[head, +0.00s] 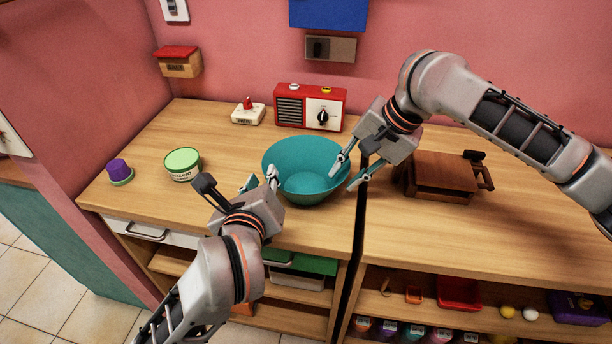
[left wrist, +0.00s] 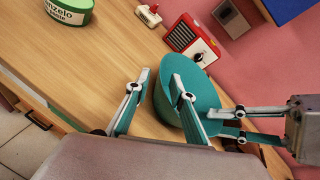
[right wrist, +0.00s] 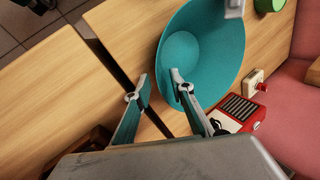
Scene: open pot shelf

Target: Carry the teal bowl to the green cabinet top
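The teal bowl (head: 305,185) stands upright and empty on the wooden counter, at its right front part. My left gripper (head: 259,180) is open at the bowl's left rim; in the left wrist view (left wrist: 158,82) one finger overlaps the bowl (left wrist: 203,92) and the other is outside it. My right gripper (head: 348,170) is open at the right rim; in the right wrist view (right wrist: 160,78) one finger overlaps the bowl's inside (right wrist: 215,55) and the other is outside. I cannot tell whether the fingers touch the rim. No green cabinet top is clearly visible.
A red radio (head: 310,107) stands close behind the bowl. A green tub (head: 182,164) and a purple-topped item (head: 119,171) stand left. A brown wooden box (head: 442,174) stands right, beyond a dark gap (head: 359,215) between counters. Open shelves are below.

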